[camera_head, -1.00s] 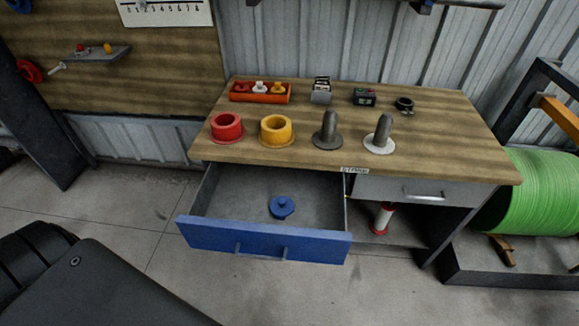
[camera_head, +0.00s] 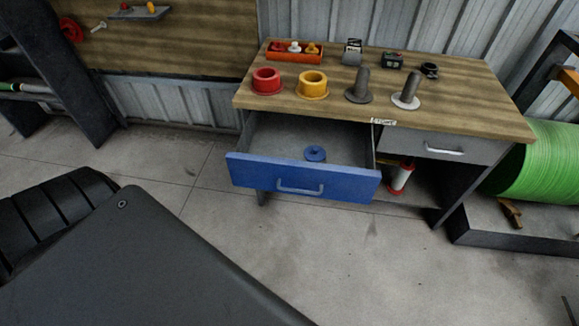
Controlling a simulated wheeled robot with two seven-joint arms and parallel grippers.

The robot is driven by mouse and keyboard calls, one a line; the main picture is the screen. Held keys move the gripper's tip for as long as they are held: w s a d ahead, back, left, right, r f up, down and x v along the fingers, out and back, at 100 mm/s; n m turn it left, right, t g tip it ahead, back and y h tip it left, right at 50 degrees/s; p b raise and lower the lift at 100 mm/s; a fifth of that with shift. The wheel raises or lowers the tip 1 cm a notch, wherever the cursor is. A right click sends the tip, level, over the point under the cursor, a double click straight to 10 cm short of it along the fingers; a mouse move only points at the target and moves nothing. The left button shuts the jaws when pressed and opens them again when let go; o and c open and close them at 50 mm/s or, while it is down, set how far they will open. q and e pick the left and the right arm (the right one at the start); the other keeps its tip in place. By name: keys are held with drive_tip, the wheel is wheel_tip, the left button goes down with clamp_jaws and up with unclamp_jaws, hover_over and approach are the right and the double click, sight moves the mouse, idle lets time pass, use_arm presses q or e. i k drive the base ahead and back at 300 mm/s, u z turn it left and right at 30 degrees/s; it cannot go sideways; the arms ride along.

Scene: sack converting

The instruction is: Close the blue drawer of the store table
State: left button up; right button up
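The blue drawer (camera_head: 345,187) of the store table (camera_head: 330,103) is pulled well out toward me, on the left side under the tabletop. Inside the drawer lies a round blue lidded piece (camera_head: 315,153), partly hidden by the drawer front. Neither of my grippers shows in the head view, and nothing touches the drawer.
On the tabletop are a red ring (camera_head: 267,82), a yellow ring (camera_head: 312,85), two posts and an orange tray (camera_head: 294,57). A grey drawer (camera_head: 440,147) beside the blue one is shut.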

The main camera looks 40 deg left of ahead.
sight(269, 154)
drive_tip(key=k, duration=0.15)
drive_tip(key=u, duration=0.7)
